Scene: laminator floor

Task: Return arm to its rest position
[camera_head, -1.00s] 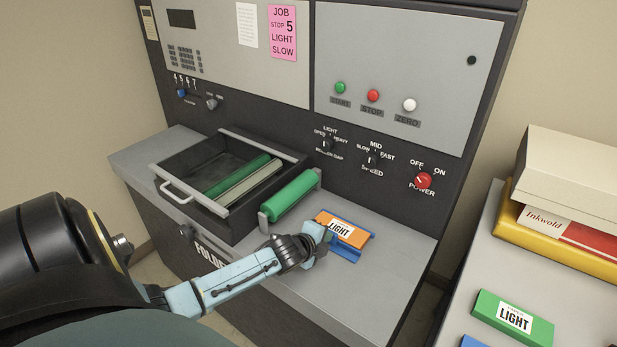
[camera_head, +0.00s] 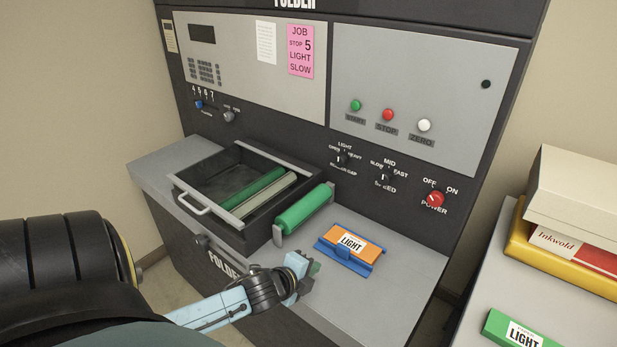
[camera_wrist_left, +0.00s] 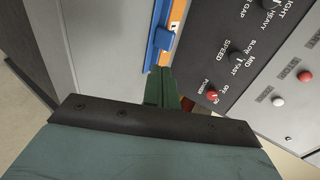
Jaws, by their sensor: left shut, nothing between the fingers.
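My left arm comes in from the left in the head view. Its gripper (camera_head: 306,268) is over the front edge of the machine's grey ledge (camera_head: 395,290), shut and empty. In the left wrist view the shut fingers (camera_wrist_left: 158,88) point toward the ledge. An orange block labelled LIGHT (camera_head: 351,240) sits on a blue holder (camera_head: 364,268) on the ledge, right of the gripper and apart from it. The blue holder also shows in the left wrist view (camera_wrist_left: 166,35). My right gripper is in neither view.
An open black drawer (camera_head: 185,188) with rollers inside stands left on the ledge, beside a green roller (camera_head: 304,209). The panel behind has a red power knob (camera_head: 435,199). A side table at right holds a green LIGHT box (camera_head: 497,326) and stacked boxes (camera_head: 575,190).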

